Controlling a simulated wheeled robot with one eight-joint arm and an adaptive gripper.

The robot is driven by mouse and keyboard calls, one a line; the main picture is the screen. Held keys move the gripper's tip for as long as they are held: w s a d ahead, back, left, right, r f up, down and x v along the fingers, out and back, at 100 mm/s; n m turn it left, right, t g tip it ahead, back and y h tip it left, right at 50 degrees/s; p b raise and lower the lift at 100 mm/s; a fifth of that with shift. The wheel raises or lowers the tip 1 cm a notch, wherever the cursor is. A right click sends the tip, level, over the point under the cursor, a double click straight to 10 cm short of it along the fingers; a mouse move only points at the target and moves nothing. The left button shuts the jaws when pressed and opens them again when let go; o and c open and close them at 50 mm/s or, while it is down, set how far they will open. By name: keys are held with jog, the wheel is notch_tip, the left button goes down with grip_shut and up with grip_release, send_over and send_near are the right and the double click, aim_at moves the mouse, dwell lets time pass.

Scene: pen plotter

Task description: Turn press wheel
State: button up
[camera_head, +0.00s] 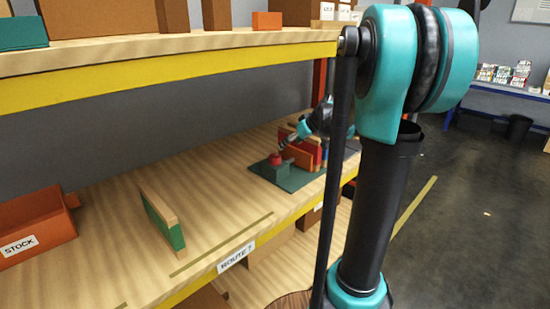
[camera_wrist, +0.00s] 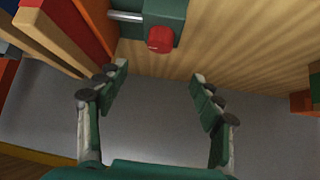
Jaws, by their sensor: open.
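A small red round knob (camera_head: 275,158), which looks like the press wheel, sits on a green block (camera_head: 277,169) on a dark green mat (camera_head: 292,181). In the wrist view the red knob (camera_wrist: 160,39) is at the top centre on the green block (camera_wrist: 163,12), with a metal rod (camera_wrist: 125,16) at the block's left. My gripper (camera_wrist: 160,74) is open and empty. Its fingertips lie to either side below the knob in that view, apart from it. In the head view my gripper (camera_head: 285,146) is small and close to the knob; contact cannot be told there.
Red and orange panels (camera_head: 302,153) stand right beside the block. A wood-and-green upright board (camera_head: 162,219) and an orange STOCK bin (camera_head: 35,228) are further left on the wooden shelf. An upper shelf (camera_head: 170,60) hangs above. The shelf between board and mat is clear.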

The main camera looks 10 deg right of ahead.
aim_at(275, 156)
jog(key=x, duration=1.5)
jog(key=shift+c, duration=0.2)
jog(key=c, duration=1.1)
jog(key=shift+m, duration=0.3)
